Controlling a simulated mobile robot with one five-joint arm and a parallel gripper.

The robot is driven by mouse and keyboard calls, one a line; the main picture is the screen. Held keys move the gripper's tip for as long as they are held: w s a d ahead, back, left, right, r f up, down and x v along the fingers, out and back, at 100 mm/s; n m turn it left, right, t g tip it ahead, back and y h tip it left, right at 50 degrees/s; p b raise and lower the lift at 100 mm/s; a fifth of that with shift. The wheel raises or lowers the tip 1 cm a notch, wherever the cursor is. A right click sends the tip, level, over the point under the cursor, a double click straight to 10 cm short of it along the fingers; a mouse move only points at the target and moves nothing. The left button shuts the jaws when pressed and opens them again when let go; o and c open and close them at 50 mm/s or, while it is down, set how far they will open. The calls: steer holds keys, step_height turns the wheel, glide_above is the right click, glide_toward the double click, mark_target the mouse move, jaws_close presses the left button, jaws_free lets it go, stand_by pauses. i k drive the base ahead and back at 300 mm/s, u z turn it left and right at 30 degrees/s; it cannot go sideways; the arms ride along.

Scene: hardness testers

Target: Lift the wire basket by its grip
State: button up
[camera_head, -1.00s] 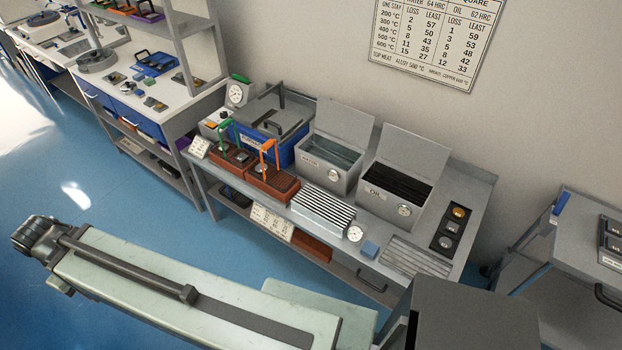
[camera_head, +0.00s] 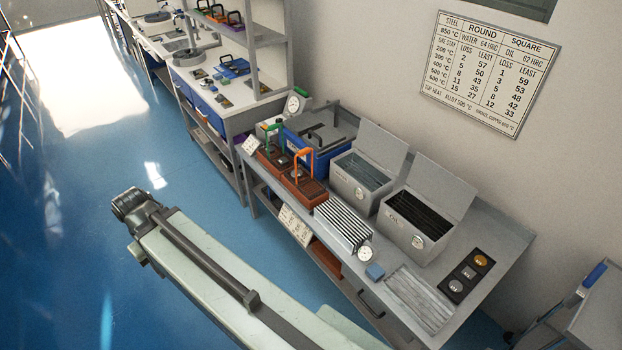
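Two small reddish-brown baskets stand side by side on the grey bench. One has a green upright grip (camera_head: 275,132) over its body (camera_head: 272,160). The other has an orange upright grip (camera_head: 304,155) over its body (camera_head: 306,192) and sits just right and nearer. Wire mesh is too small to make out. Both appear to rest on the bench. My pale arm crosses the lower foreground, well short of the baskets, with a dark joint at its far end. My gripper's fingers do not show.
Behind the baskets is a blue tub (camera_head: 335,160). Two open-lidded grey tanks (camera_head: 350,187) (camera_head: 405,236) stand to the right. Blue floor (camera_head: 200,195) between arm and bench is clear.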

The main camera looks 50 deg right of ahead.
mark_target(303, 152)
steer(key=z, duration=0.55)
steer(key=i, duration=1)
steer(key=u, duration=0.05)
